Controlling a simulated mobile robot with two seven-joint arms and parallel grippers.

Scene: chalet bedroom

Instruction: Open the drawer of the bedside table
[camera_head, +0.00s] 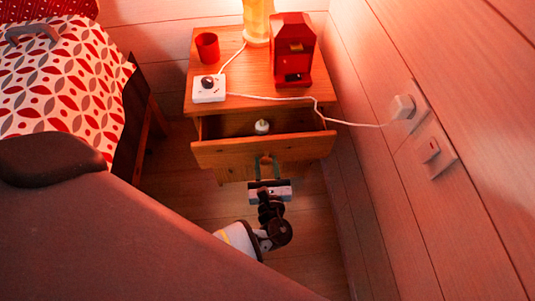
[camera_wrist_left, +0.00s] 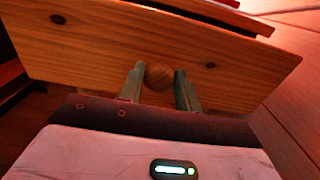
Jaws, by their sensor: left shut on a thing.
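The wooden bedside table (camera_head: 245,75) stands against the back wall. Its drawer (camera_head: 225,150) is pulled partly out, and its open inside shows in the head view. A small white object (camera_head: 262,127) is inside it. My left gripper (camera_head: 266,172) is at the middle of the drawer front, with its fingers on either side of the round wooden knob (camera_head: 265,160). In the left wrist view, the knob (camera_wrist_left: 158,76) sits between the two fingertips of the left gripper (camera_wrist_left: 160,82), against the drawer front (camera_wrist_left: 95,55). My right gripper is not in view.
On the tabletop are a red cup (camera_head: 207,47), a lit lamp (camera_head: 256,22), a red machine (camera_head: 292,50) and a white power strip (camera_head: 209,88). A white cable runs to the wall socket (camera_head: 404,107). The bed (camera_head: 50,70) is left; the wall is close on the right.

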